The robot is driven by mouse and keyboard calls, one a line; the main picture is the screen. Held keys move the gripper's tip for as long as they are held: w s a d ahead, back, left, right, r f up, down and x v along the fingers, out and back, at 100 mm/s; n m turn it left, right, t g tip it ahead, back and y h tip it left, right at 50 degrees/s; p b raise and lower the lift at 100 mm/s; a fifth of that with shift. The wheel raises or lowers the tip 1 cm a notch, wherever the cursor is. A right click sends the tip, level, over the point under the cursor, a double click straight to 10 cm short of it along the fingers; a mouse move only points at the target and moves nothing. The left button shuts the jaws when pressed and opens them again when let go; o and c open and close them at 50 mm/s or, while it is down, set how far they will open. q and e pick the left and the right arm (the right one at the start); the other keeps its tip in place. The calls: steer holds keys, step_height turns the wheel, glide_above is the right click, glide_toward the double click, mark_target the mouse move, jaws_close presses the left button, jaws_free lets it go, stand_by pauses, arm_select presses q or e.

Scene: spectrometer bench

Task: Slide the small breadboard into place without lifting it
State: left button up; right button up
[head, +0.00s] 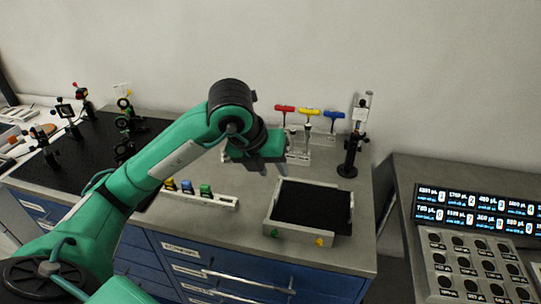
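The small breadboard (312,205) is a black plate on the right part of the bench top. It lies flat inside a light grey frame or tray (290,235) with raised sides. My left gripper (273,171) points down just behind the back left corner of the tray, apart from the board. Its fingers look spread, with nothing seen between them. My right gripper is out of view.
A large black breadboard (62,160) with optical mounts fills the bench's left. A rack with red, yellow and blue T-handle tools (309,115) stands behind the tray, beside a black post mount (350,150). A low strip (205,199) holds small coloured pieces.

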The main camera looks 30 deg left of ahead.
mark_target(279, 185)
arm_select(q)
steer(key=shift+n+y, duration=0.4)
steer(key=shift+y, duration=0.1)
steer(key=x, duration=0.4)
steer(key=a+p+x, duration=0.1)
steer(key=x, duration=0.3)
steer(key=p+x, duration=0.1)
steer(key=x, duration=0.4)
steer(key=shift+w+a, duration=0.4)
steer(key=shift+c, duration=0.4)
jaws_close()
steer(key=shift+a, duration=0.1)
